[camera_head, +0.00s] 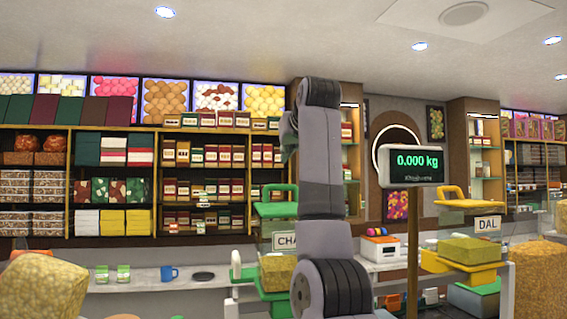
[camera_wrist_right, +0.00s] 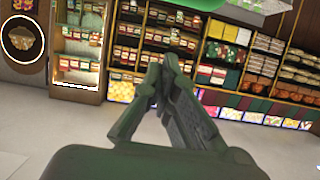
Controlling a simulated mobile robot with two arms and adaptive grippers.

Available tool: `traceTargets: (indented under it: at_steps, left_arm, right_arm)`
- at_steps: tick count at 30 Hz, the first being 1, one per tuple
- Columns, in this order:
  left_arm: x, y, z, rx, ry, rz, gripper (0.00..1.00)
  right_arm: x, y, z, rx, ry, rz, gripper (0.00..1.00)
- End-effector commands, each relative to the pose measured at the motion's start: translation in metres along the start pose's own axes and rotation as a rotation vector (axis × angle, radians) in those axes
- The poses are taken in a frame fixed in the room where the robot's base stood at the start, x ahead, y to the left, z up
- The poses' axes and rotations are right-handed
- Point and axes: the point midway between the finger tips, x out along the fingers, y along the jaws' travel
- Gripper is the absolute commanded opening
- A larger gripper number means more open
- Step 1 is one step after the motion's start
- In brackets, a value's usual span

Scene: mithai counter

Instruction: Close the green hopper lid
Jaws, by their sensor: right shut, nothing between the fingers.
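The green hopper lid (camera_head: 272,210) stands raised and open above the hopper labelled "CHA…", left of my right arm in the head view. Chunky yellow contents (camera_head: 276,272) show below it, partly hidden by my arm. My right arm rises through the middle of the head view and covers the right side of this hopper; its gripper is hidden there. In the right wrist view my right gripper (camera_wrist_right: 162,66) is shut and empty. A green surface (camera_wrist_right: 195,4) crosses the top edge there, above the fingertips; I cannot tell if it is the lid. My left gripper is not in view.
A scale display (camera_head: 416,163) reading 0.000 kg stands on a post right of my arm. A yellow-lidded "DAL" hopper (camera_head: 470,250) is farther right. Stocked shelves line the back wall.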

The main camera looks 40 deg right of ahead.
Motion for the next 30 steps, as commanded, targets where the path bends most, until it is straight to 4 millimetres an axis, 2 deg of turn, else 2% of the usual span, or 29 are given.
traceTargets:
  at_steps: [1, 3, 4, 9, 15, 30]
  left_arm:
    - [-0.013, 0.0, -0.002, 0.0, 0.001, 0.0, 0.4]
    - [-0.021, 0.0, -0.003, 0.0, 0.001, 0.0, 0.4]
    - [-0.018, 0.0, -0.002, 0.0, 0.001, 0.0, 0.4]
    - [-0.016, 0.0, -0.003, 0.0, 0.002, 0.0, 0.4]
    - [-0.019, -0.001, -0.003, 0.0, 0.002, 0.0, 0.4]
    - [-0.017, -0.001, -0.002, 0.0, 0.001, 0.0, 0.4]
  right_arm:
    - [0.011, 0.0, -0.005, -0.001, -0.004, 0.001, 0.0]
    - [0.026, 0.0, -0.005, 0.0, -0.004, 0.001, 0.0]
    - [0.029, 0.0, 0.003, 0.0, -0.002, 0.001, 0.0]
    - [0.032, 0.0, 0.023, 0.0, 0.001, 0.001, 0.0]
    - [0.035, 0.0, 0.036, 0.0, 0.0, 0.0, 0.0]
    - [0.04, 0.0, 0.043, 0.001, -0.002, 0.0, 0.0]
